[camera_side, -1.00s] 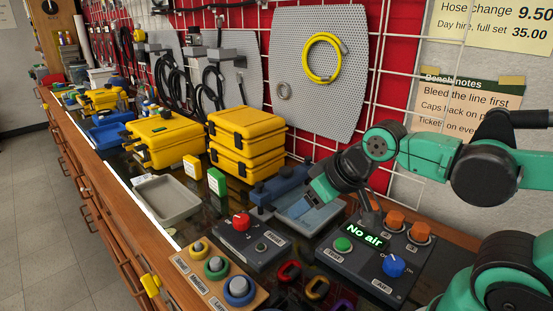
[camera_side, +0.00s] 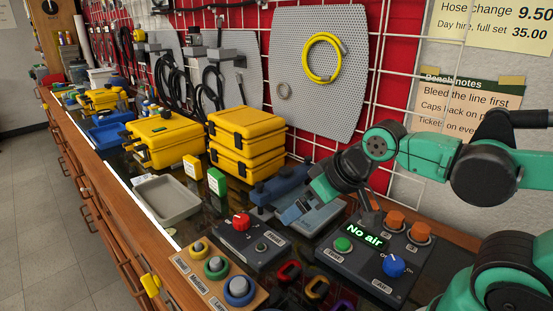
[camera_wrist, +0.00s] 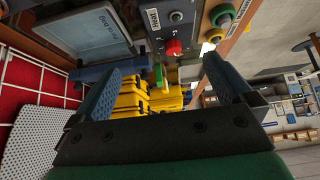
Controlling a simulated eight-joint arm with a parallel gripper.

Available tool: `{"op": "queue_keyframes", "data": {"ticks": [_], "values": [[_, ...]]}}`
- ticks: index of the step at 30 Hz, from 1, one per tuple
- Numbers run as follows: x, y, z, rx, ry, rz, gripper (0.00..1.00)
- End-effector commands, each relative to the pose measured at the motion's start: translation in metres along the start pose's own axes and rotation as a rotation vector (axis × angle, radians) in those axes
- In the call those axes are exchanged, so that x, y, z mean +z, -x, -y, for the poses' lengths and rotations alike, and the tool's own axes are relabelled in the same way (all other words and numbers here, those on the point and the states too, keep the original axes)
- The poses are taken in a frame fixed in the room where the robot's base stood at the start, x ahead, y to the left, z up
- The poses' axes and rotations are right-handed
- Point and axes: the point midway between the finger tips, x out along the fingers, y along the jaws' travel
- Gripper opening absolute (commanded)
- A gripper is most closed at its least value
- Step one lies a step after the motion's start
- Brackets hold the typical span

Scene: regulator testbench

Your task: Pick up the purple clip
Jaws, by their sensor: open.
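The purple clip (camera_side: 343,306) lies on the bench at the bottom edge of the side view, partly cut off by the frame. It is not visible in the wrist view. My gripper (camera_side: 297,210) is open over the blue-grey tray, to the upper left of the clip and well apart from it. In the wrist view, its two blue fingers (camera_wrist: 165,80) are spread wide with nothing between them.
A red clip (camera_side: 289,272) and a gold clip (camera_side: 316,288) lie beside the purple one. The "No air" control box (camera_side: 365,261), a smaller box with a red knob (camera_side: 250,246) and a wooden block of ringed knobs (camera_side: 214,275) surround them. Yellow cases (camera_side: 246,143) stand behind.

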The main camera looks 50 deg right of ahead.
Motion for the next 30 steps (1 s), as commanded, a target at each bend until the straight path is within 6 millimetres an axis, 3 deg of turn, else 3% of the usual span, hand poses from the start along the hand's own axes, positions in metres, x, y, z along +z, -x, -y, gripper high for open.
{"op": "queue_keyframes", "data": {"ticks": [5, 18, 23, 30], "values": [[0.009, -0.008, 0.004, -0.012, -0.008, 0.118, 1.00], [0.079, -0.035, 0.026, -0.013, -0.031, 0.858, 1.00], [0.092, -0.035, 0.028, 0.000, -0.030, 0.986, 1.00], [0.105, -0.041, 0.028, 0.004, -0.028, 1.014, 1.00]]}}
